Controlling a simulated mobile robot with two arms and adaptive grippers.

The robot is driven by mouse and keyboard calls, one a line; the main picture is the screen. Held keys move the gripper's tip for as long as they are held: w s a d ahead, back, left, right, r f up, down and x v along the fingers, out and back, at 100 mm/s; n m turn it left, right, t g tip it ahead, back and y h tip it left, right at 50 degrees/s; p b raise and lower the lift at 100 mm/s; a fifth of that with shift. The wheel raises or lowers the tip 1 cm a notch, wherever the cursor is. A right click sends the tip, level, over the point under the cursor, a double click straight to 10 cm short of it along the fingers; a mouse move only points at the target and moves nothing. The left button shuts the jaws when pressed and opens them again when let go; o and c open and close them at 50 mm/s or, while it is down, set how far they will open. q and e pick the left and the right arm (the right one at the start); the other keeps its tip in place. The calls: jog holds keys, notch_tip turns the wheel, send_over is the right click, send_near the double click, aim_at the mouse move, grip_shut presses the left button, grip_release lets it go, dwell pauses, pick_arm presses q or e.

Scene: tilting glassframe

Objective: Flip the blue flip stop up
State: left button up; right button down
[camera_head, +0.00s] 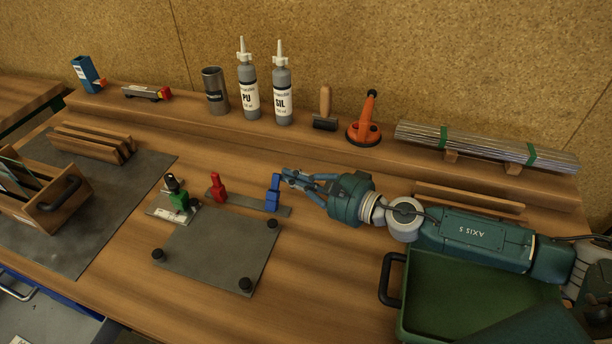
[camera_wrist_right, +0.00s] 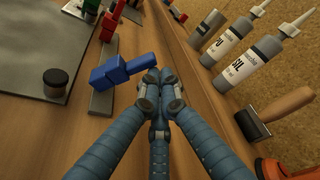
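The blue flip stop (camera_head: 272,193) sits at the right end of a flat metal strip (camera_head: 243,203) on the bench, its narrow part pointing up. In the right wrist view the blue flip stop (camera_wrist_right: 116,72) is just left of my fingertips. My right gripper (camera_head: 287,177) reaches in from the right, low over the bench, at the right of the stop. In the wrist view the fingers of my right gripper (camera_wrist_right: 155,84) meet at the tips with nothing between them. Whether they touch the stop is unclear. My left gripper is not in view.
A red stop (camera_head: 216,187) and a green clamp (camera_head: 179,199) stand further left. A grey plate with black knobs (camera_head: 215,255) lies in front. Bottles (camera_head: 282,90) and an orange suction cup (camera_head: 364,131) stand on the rear ledge. A green tray (camera_head: 470,300) is at the right.

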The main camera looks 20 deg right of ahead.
jog(key=shift+s+a+r, duration=0.2)
jog(key=shift+s+r, duration=0.05)
jog(key=shift+r, duration=0.1)
jog(key=shift+s+a+r+n+p, duration=0.2)
jog(key=shift+s+a+n+p, duration=0.3)
jog(key=shift+a+n, duration=0.15)
jog(key=shift+a+t, duration=0.1)
jog(key=shift+t, duration=0.2)
jog(key=shift+s+d, duration=0.1)
jog(key=shift+d, duration=0.1)
jog(key=shift+s+d+f, duration=0.1)
jog(key=shift+s+d, duration=0.05)
jog(key=v, duration=0.6)
jog(key=shift+s, duration=0.15)
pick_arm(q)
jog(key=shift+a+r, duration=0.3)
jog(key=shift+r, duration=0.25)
pick_arm(e)
jog(key=shift+s+d+r, duration=0.2)
jog(key=shift+s+d, duration=0.05)
jog(key=shift+s, duration=0.05)
